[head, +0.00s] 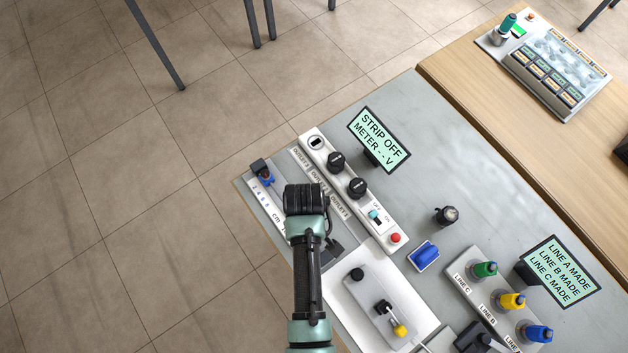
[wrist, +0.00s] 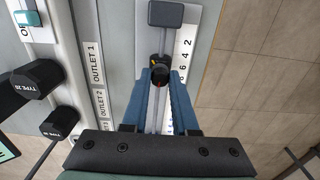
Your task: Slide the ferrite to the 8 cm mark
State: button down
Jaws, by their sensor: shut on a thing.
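The cm scale (head: 263,200) runs beside the rail, with 2 nearest the grey end block (head: 259,166). In the wrist view the ferrite appears abreast of 6 to 8, but the slant leaves the exact mark unclear. In the head view my blue fingertips (head: 267,181) are near the low end; the ferrite is not distinguishable there.
An outlet strip (head: 377,222) with black plugs, a switch and a red button lies beside the rail. A meter display (head: 378,139) reads "STRIP OFF METER - - V". The line panel (head: 463,283) stands at lower right.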

jog(key=shift+w+a+b, duration=0.25)
jog(key=shift+w+a, duration=0.4)
jog(key=shift+w, duration=0.2)
jog(key=shift+w+a+b, duration=0.25)
jog(key=shift+w+a, duration=0.35)
jog(key=shift+w, duration=0.25)
jog(key=c, duration=0.6)
grip_release()
jog(key=shift+r, duration=0.1)
jog(key=shift+r+p, duration=2.45)
jog(key=shift+p, duration=0.2)
